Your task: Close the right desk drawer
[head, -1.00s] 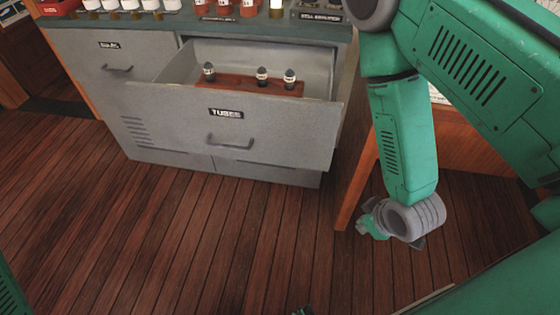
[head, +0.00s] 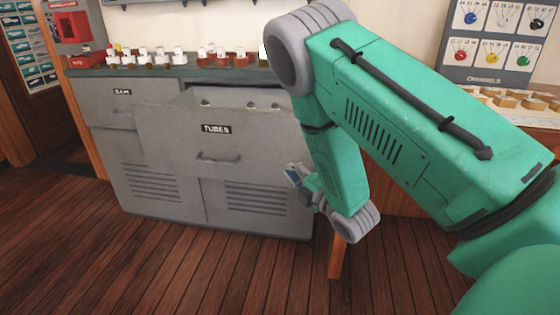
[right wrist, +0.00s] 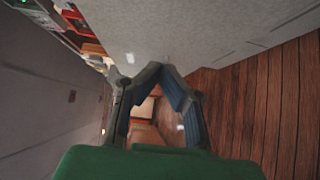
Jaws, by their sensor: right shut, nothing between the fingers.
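The right desk drawer, labelled TUBES (head: 240,150), is pulled out of the grey cabinet in the head view. It has a bar handle (head: 218,159) on its front. Tops of tubes (head: 250,105) show just over its front edge; the rest of them is hidden. My right gripper (head: 291,174) is just to the right of the drawer front's lower right corner, near the cabinet's right side; I cannot tell whether it touches. In the right wrist view its fingertips (right wrist: 165,70) meet with nothing between them, close to a grey surface. My left gripper is out of view.
The left drawer (head: 110,105) is shut. Small bottles (head: 225,57) stand on the cabinet top (head: 150,69). A wooden desk (head: 400,203) stands at the right, behind my right arm. The plank floor (head: 150,270) in front is clear.

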